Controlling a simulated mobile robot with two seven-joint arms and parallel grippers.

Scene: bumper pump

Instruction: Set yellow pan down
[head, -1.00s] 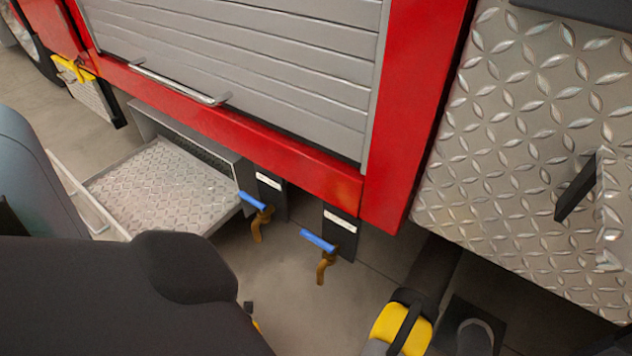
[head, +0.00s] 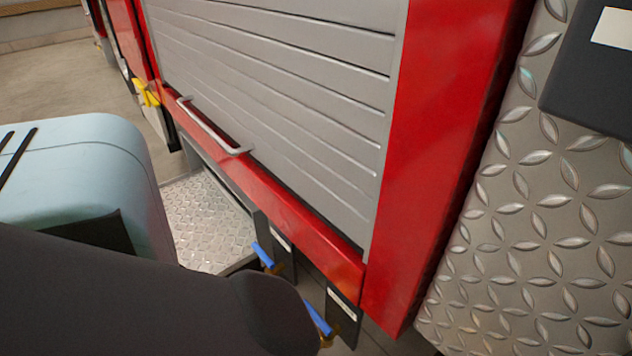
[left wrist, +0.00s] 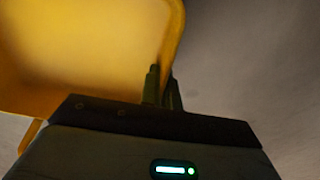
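The yellow pan (left wrist: 85,50) fills the upper left of the left wrist view, its rim running down the right side. My left gripper (left wrist: 162,80) has its two dark fingers close together at the pan's right edge, and it appears shut on that rim. The rest of the pan runs out of the picture. The head view shows neither the pan in my gripper nor my grippers; my own dark arm covers its lower left. The surface under the pan cannot be made out.
A red truck side with a grey roller shutter (head: 290,90) and bar handle (head: 212,128) stands close ahead. A treadplate step (head: 208,220) juts out below. Blue-handled valves (head: 263,255) hang under the red sill. A treadplate panel (head: 540,240) is at right.

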